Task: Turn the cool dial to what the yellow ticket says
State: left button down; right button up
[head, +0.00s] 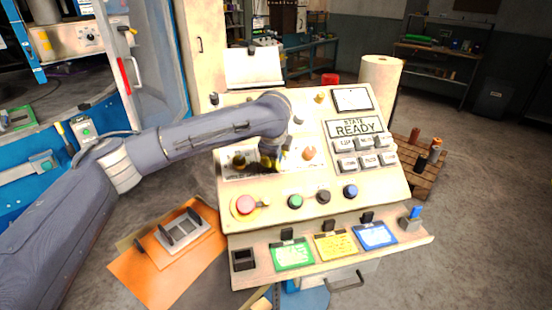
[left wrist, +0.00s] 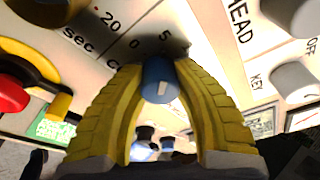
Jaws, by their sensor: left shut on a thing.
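The dial (left wrist: 158,80), a blue knob with a white mark, sits between the yellow fingers of my left gripper (left wrist: 160,72) in the left wrist view. The gripper is shut on it. Numbers 0 and 5 are printed beside it, and its label is partly hidden. In the head view my left gripper (head: 271,161) is down at the sloped panel (head: 225,190) and covers the dial. The yellow ticket (head: 335,246) lies on the panel's front ledge, in the middle; its writing is too small to read. My right gripper is not in view.
Beside the left gripper are a dark yellow knob (head: 239,161) and an orange knob (head: 309,153). A red button (head: 245,204) stands lower left. A green ticket (head: 292,254) and a blue ticket (head: 374,235) flank the yellow one. The display (head: 355,127) reads READY.

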pick_arm(q)
jog(key=shift+s+d+f, duration=0.1)
jog(key=shift+s+f, duration=0.05)
dwell(0.4)
jog(key=c, duration=1.1)
grip_release()
jog(key=shift+d, duration=0.1)
jog(key=shift+o, duration=0.8)
jog(key=shift+r, duration=0.2)
jog(key=v, duration=1.1)
jog(key=shift+s+a+r, duration=0.2)
jog(key=shift+a+r, duration=0.05)
jog(key=shift+r, duration=0.05)
jog(key=shift+n, duration=0.3)
